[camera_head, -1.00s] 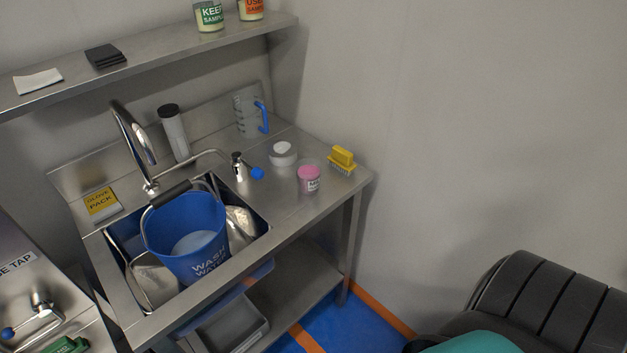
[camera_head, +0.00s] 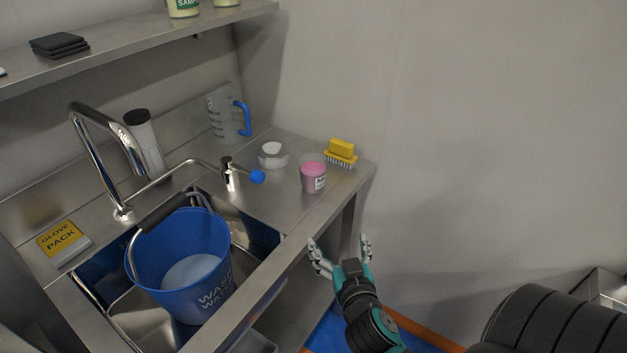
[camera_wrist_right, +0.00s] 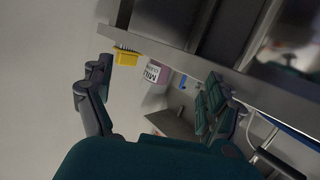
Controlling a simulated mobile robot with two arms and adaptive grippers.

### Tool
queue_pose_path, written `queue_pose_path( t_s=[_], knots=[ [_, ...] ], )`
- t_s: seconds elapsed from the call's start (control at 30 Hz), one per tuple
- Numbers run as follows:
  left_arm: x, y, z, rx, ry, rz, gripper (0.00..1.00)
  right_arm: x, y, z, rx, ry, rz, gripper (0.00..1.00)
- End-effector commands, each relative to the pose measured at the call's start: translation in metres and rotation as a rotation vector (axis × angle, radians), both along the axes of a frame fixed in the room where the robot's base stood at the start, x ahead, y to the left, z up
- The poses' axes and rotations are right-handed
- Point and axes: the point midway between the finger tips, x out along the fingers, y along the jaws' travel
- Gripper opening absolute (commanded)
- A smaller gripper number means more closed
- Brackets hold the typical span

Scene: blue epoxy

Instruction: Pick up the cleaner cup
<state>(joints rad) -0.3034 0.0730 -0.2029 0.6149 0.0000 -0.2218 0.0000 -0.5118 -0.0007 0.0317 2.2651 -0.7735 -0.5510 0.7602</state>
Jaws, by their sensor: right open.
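The cleaner cup (camera_head: 313,175) is a small clear cup with pink contents and a white label. It stands upright on the steel counter near its right front edge. In the right wrist view the cup (camera_wrist_right: 156,75) shows between the fingers and beyond them, its label partly readable. My right gripper (camera_head: 340,243) is open and empty, in front of the counter edge and nearer to me than the cup. It does not touch the cup. In the right wrist view its fingers (camera_wrist_right: 155,88) are spread apart. My left gripper is out of view.
A yellow brush (camera_head: 341,150) stands just behind and right of the cup, and a white-lidded jar (camera_head: 272,156) to its left. A tap with a blue tip (camera_head: 257,177) and a blue bucket (camera_head: 180,250) in the sink are further left. A measuring jug (camera_head: 222,115) stands behind.

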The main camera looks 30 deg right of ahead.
Motion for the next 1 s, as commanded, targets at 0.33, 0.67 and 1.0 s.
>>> queue_pose_path(
  t_s=[0.33, 0.67, 1.0],
  knots=[
    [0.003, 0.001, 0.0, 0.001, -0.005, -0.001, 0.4, 0.014, 0.005, 0.042, -0.045, -0.206, 0.068, 0.89],
    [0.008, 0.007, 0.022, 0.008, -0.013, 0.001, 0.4, 0.071, -0.015, 0.047, -0.05, -0.21, 0.073, 0.89],
    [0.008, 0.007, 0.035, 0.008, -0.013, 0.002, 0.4, 0.124, -0.033, 0.043, -0.048, -0.206, 0.07, 0.89]
  ],
)
